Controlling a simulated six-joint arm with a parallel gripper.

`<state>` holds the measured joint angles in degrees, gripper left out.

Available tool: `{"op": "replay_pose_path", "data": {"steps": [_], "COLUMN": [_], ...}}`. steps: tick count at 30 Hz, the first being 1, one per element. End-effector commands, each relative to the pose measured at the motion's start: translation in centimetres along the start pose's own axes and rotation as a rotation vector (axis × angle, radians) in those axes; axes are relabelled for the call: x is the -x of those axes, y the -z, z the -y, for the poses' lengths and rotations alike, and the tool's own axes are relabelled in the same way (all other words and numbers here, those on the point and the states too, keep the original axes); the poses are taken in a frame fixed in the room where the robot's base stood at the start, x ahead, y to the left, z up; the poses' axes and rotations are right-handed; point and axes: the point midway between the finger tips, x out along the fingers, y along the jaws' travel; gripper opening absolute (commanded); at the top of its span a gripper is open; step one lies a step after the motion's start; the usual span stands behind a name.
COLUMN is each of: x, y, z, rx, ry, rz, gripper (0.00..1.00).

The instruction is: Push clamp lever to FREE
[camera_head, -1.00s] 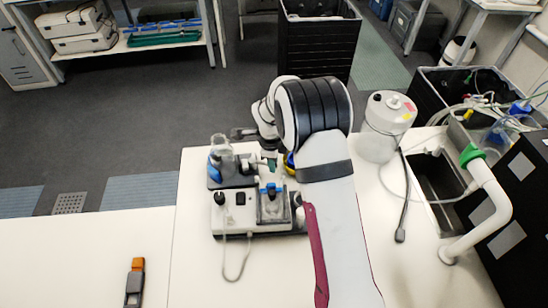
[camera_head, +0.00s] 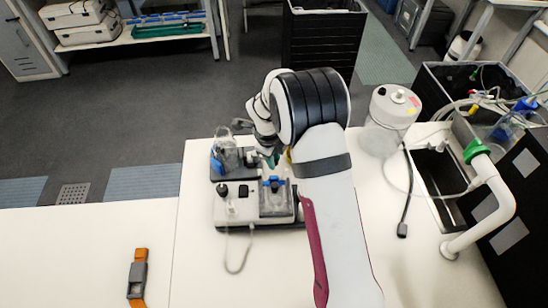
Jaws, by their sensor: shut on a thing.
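The bench device (camera_head: 224,218) is a low white and dark unit. It has black knobs, a clear box (camera_head: 275,203) with a blue part on top, and a clear flask (camera_head: 228,156) with a blue part at its left. No lever labelled FREE can be made out; the clamp lever is too small or hidden. My gripper (camera_head: 270,158) points down at the back of the device, just right of the flask and behind the clear box. My own arm covers part of it. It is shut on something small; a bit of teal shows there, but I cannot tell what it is.
A white-capped bottle (camera_head: 388,120) stands right of my arm, with a black cable (camera_head: 405,205) beside it. A sink (camera_head: 435,180) and white pipe (camera_head: 490,205) are further right. An orange and grey tool (camera_head: 137,278) lies at the front left.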

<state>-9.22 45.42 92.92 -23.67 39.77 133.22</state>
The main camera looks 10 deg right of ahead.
Motion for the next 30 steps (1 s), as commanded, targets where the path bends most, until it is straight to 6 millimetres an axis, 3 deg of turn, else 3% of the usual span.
{"op": "replay_pose_path", "data": {"steps": [1, 6, 14, 17, 20, 30], "x": [0.0, 0.0, 0.1, 0.9, 3.1, 13.2], "y": [0.0, 0.0, 0.0, -0.1, -0.1, -0.1], "z": [0.0, 0.0, 0.0, 0.1, 0.1, 0.0], "rx": [0.0, 0.001, 0.001, 0.001, 0.001, 0.001], "ry": [0.001, 0.0, 0.0, 0.002, 0.004, 0.003], "rz": [0.001, 0.001, 0.001, 0.002, 0.005, 0.004], "gripper": [0.28, 0.56, 0.56, 0.56, 0.56, 0.56]}}
